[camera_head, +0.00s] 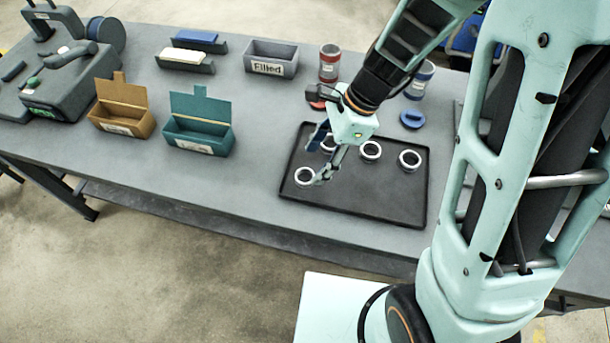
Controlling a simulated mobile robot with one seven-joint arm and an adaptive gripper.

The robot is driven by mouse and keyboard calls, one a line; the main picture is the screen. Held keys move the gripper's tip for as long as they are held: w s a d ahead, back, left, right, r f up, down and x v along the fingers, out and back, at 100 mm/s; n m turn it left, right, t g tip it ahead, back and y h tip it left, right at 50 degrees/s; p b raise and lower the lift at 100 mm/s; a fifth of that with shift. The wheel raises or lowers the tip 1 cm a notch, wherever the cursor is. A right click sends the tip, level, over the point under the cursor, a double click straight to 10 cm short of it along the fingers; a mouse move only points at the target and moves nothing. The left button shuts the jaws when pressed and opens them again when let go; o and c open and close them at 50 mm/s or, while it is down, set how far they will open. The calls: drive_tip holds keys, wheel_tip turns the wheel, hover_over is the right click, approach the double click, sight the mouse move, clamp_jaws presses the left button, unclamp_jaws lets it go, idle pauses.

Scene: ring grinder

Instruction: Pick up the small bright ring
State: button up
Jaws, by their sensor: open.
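Several bright silver-white rings lie on a black tray: a front-left ring (305,177), a ring partly hidden behind my gripper (328,143), a middle ring (370,151) and a right ring (410,160). They look alike, and I cannot tell which is the small one. The black tray (375,200) lies on the grey table. My gripper (319,159) is open over the tray's left part, one finger near the partly hidden ring and the other by the front-left ring's right side. No ring is visibly held. Contact with the front-left ring cannot be told.
A red-labelled can (329,63) and a blue-labelled can (421,80) stand behind the tray. A grey "Filled" bin (271,60), a teal box (198,135), an orange box (122,117) and a grinder machine (68,85) stand to the left. The table between boxes and tray is clear.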

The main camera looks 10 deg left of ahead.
sight(301, 180)
drive_tip(key=x, duration=0.5)
drive_tip(key=shift+a+f+b, duration=0.15)
drive_tip(key=shift+a+b, duration=0.05)
drive_tip(key=shift+b, duration=0.1)
drive_tip(key=c, duration=1.3)
